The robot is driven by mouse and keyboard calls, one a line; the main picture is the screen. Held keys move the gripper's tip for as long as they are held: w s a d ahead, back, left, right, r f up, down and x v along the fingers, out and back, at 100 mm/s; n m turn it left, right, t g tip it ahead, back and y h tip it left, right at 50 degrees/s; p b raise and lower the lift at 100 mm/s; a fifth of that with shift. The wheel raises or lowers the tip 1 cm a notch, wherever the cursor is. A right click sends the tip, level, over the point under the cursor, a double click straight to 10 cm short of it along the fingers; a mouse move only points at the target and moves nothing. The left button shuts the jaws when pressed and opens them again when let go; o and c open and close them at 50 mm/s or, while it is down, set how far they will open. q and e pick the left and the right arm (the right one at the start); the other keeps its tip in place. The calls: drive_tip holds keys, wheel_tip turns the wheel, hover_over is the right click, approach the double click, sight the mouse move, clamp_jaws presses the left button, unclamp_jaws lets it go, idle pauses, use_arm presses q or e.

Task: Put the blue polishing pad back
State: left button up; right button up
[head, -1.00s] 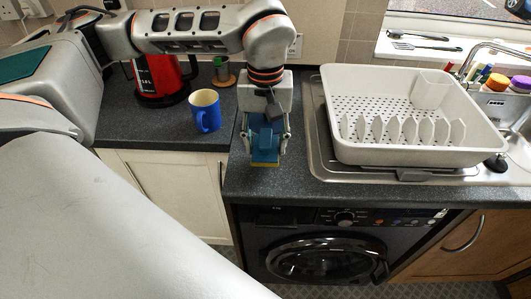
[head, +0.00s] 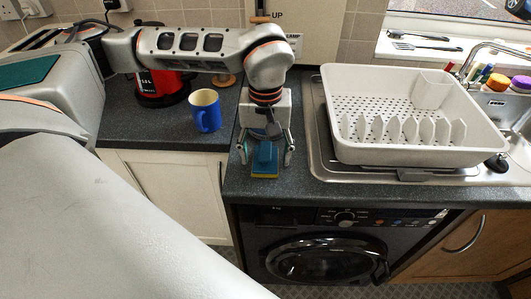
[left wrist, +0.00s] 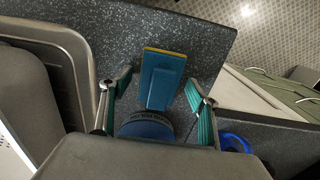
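The blue polishing pad (head: 264,160), a blue block with a thin yellow layer along its edge, is low at the dark worktop's front part, left of the dish rack. My left gripper (head: 266,157) points down over it, with its fingers spread on either side. In the left wrist view the pad (left wrist: 162,80) lies between the two fingers of the left gripper (left wrist: 155,92), with gaps on both sides. A dark blue round part with lettering (left wrist: 147,128) shows at its near end; I cannot tell whether it belongs to the pad. My right gripper is not in view.
A blue mug (head: 205,110) and a red kettle (head: 160,85) stand to the left. A white dish rack (head: 414,157) sits on the sink drainer to the right. A light panel with lettering (head: 313,25) is behind my arm. The worktop edge drops off in front.

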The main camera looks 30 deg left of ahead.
sight(265, 151)
use_arm(q)
drive_tip(key=shift+r, duration=0.1)
drive_tip(key=shift+r, duration=0.35)
wheel_tip(265, 151, up, 10)
drive_tip(key=shift+r+p, duration=0.15)
drive_tip(key=shift+p, duration=0.25)
drive_tip(key=shift+r, duration=0.6)
